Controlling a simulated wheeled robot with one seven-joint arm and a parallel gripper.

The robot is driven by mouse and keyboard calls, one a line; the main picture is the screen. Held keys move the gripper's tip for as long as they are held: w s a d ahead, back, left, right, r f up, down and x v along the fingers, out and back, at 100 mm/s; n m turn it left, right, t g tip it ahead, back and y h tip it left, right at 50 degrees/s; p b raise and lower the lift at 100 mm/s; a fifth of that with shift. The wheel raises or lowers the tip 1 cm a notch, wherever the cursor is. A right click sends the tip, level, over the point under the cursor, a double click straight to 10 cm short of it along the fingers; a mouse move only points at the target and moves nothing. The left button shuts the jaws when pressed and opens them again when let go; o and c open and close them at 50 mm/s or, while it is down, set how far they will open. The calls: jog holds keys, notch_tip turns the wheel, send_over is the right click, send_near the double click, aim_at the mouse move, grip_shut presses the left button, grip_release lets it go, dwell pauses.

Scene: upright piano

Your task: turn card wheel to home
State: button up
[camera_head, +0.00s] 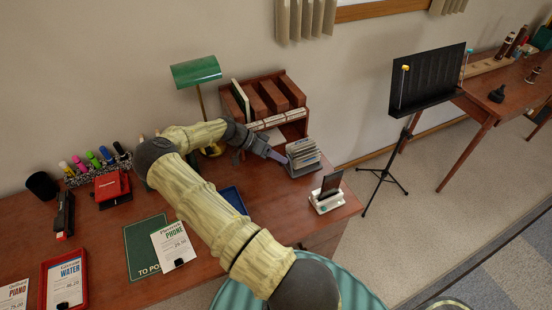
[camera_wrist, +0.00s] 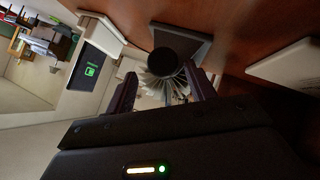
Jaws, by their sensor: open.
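The card wheel (camera_head: 303,153), a fan of pale cards on a grey base, stands near the right end of the wooden desk. My gripper (camera_head: 284,159) is at its left side, with the fingers pointing toward it. In the wrist view the open fingers of my gripper (camera_wrist: 160,78) frame the fanned cards of the card wheel (camera_wrist: 160,84), with a dark round knob in front of the wheel's base. Nothing is seen held. Whether a finger touches the wheel, I cannot tell.
A phone (camera_head: 331,184) on a white stand (camera_head: 327,201) is just right of and nearer than the wheel. Behind it stands a wooden organizer (camera_head: 268,98). A green lamp (camera_head: 196,71) rises behind my arm. A music stand (camera_head: 425,80) is off the desk to the right.

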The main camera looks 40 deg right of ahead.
notch_tip(320, 180, up, 9)
jog(key=b, duration=0.1)
jog(key=shift+f, duration=0.15)
jog(key=s+a+r+n+t+y, duration=0.2)
jog(key=a+n, duration=0.4)
jog(key=a, duration=0.3)
jog(key=s+a+r+n+t+y, duration=0.3)
jog(key=s+a+n, duration=0.3)
jog(key=a, duration=0.4)
jog(key=s+a+r+n+t+y, duration=0.3)
jog(key=s+a+n+t, duration=0.1)
jog(key=a, duration=0.5)
jog(key=shift+s+a+r+n, duration=0.2)
jog(key=shift+s+r+n, duration=0.15)
jog(key=shift+s+n, duration=0.65)
jog(key=shift+w, duration=0.15)
